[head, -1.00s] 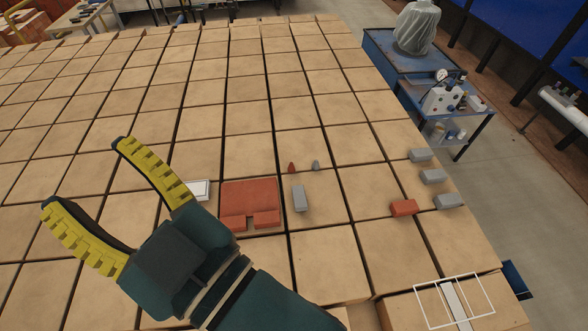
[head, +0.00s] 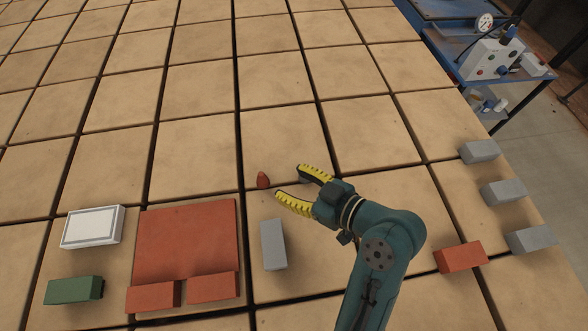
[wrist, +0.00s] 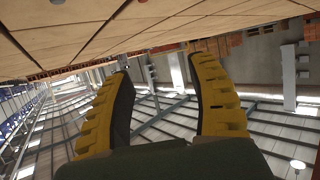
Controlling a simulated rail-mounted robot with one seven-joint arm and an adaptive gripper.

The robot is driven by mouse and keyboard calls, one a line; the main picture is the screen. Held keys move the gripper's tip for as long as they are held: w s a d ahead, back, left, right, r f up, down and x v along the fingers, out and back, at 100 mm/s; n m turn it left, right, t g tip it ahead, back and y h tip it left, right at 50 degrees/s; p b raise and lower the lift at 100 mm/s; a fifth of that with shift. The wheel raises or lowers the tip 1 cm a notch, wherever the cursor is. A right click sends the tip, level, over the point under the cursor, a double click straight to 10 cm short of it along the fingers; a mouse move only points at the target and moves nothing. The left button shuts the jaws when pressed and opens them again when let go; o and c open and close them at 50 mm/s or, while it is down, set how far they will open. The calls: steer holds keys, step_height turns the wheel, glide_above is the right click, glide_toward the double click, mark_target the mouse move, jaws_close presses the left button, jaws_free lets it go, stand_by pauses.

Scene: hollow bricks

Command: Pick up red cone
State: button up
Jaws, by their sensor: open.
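The small red cone (head: 263,180) stands on the tiled wooden surface in the head view, near a gap between tiles. My gripper (head: 289,181) is open just to its right, with its yellow ridged fingers pointing left towards it. The cone appears outside the fingertips, not between them. A small grey piece (head: 306,180) is mostly hidden by the upper finger.
A grey brick (head: 273,245) lies below the cone. A red plate (head: 187,243) with two red bricks at its front edge, a white box (head: 93,228) and a green brick (head: 74,290) lie left. Several grey bricks and a red brick (head: 461,257) lie right. Tiles beyond the cone are clear.

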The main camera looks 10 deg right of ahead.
step_height(320, 180, down, 6)
steer(key=s+d+b, duration=0.2)
steer(key=b, duration=0.1)
glide_toward(263, 176)
steer(key=shift+m+h, duration=0.3)
steer(key=shift+m, duration=0.1)
steer(key=x, duration=0.5)
steer(key=shift+w+a+r, duration=0.15)
steer(key=shift+a, duration=0.1)
steer(key=b+x, duration=0.1)
steer(key=x, duration=0.3)
steer(key=shift+w+a+f+b, duration=0.15)
steer(key=shift+a+f+b, duration=0.05)
steer(key=shift+f+b, duration=0.15)
steer(key=shift+w+a+f, duration=0.1)
steer(key=shift+w+a, duration=0.1)
steer(key=shift+w, duration=0.2)
steer(key=shift+s, duration=0.1)
jaws_close()
